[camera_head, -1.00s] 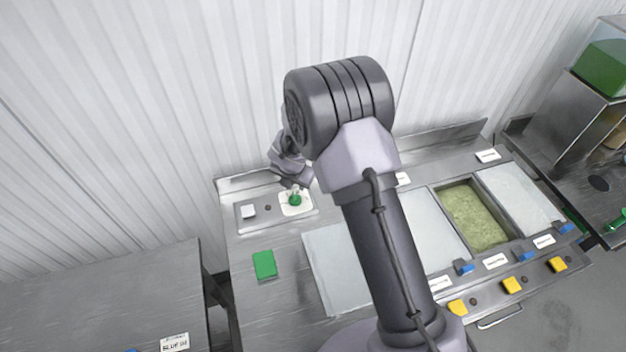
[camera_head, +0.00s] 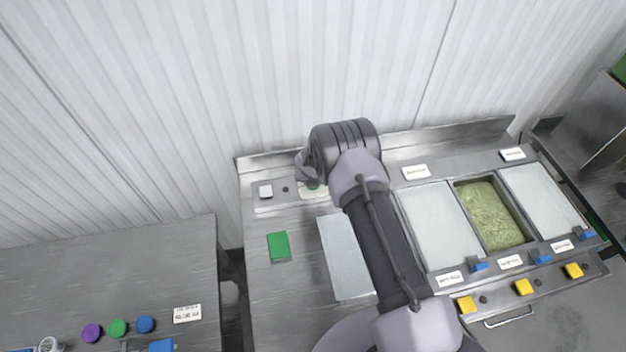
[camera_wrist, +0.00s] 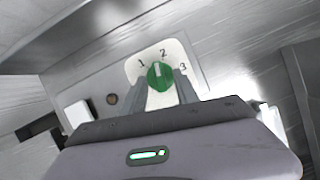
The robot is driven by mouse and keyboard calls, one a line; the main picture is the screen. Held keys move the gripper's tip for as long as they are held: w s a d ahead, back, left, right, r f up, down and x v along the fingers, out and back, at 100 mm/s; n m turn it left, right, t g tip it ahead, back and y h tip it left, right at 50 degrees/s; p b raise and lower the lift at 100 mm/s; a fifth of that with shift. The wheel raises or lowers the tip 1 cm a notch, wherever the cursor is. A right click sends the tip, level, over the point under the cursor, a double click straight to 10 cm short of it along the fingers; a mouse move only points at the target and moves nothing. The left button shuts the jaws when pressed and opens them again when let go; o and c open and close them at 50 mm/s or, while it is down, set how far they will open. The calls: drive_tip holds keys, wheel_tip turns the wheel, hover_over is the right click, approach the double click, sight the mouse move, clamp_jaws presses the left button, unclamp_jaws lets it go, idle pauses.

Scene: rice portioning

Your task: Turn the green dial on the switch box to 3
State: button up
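The green dial (camera_wrist: 159,76) sits on a white plate (camera_wrist: 187,60) marked 1, 2 and 3. Its white mark points up, close to the 2. In the wrist view my gripper (camera_wrist: 162,82) has its two fingers apart, one on each side of the dial's near part. Whether they touch it is not clear.
A white square button (camera_head: 266,190) and a small dark knob (camera_head: 285,189) are left of the dial. A green block (camera_head: 279,246) lies on the counter in front. Food bins, one with green contents (camera_head: 489,215), stand to the right. A corrugated wall rises behind.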

drive_tip(key=shift+f, duration=0.1)
clamp_jaws()
drive_tip(key=shift+f+b, duration=0.1)
drive_tip(key=shift+b, duration=0.25)
